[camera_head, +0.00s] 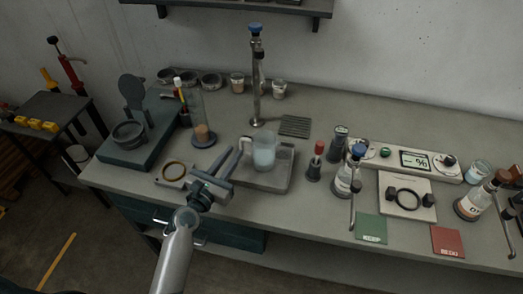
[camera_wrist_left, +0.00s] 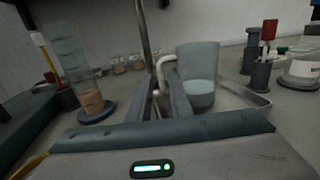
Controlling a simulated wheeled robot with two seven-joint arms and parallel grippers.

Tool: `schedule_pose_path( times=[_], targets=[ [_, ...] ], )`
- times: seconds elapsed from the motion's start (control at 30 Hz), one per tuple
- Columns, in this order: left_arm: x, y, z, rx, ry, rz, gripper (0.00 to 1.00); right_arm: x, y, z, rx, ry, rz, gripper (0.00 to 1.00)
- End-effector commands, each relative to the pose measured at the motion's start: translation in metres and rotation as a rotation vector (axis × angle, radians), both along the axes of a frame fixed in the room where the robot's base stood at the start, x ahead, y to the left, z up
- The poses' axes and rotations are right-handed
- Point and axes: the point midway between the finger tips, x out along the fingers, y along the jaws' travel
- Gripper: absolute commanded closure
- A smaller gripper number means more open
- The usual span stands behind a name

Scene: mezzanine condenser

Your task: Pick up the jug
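The jug (camera_head: 264,152) is a clear vessel with a pale handle on its left side and pale contents. It stands upright on a shallow grey tray (camera_head: 262,182) on the workbench. It also shows in the left wrist view (camera_wrist_left: 198,88), right of centre, with its handle turned toward the gripper. My left gripper (camera_head: 230,155) is just left of the jug, fingers pointing at the handle. In the left wrist view the fingers (camera_wrist_left: 163,98) are apart, with the handle in line with the gap. I cannot tell whether the handle is between the tips. My right gripper is not in view.
A tall cylinder on a blue base (camera_head: 203,136) stands left of the jug. A metal column with a blue top (camera_head: 256,80) rises behind it. A ring-holed plate (camera_head: 174,173) lies left of my gripper.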

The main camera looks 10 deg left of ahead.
Motion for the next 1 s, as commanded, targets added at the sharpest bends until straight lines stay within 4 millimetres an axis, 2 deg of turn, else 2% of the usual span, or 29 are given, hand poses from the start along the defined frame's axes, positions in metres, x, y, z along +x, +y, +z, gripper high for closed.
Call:
schedule_pose_path(
  times=[0.1,0.53,0.8,1.0],
  targets=[
    [0.007,-0.002,0.000,0.001,0.001,0.000,0.81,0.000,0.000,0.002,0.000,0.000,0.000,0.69],
    [0.011,-0.003,0.001,0.000,0.000,-0.001,0.81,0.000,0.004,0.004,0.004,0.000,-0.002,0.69],
    [0.040,-0.011,0.007,0.001,0.000,-0.001,0.81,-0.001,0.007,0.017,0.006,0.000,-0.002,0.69],
    [0.057,-0.015,0.004,0.000,0.000,0.000,0.81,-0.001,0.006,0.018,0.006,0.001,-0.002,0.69]
  ],
)
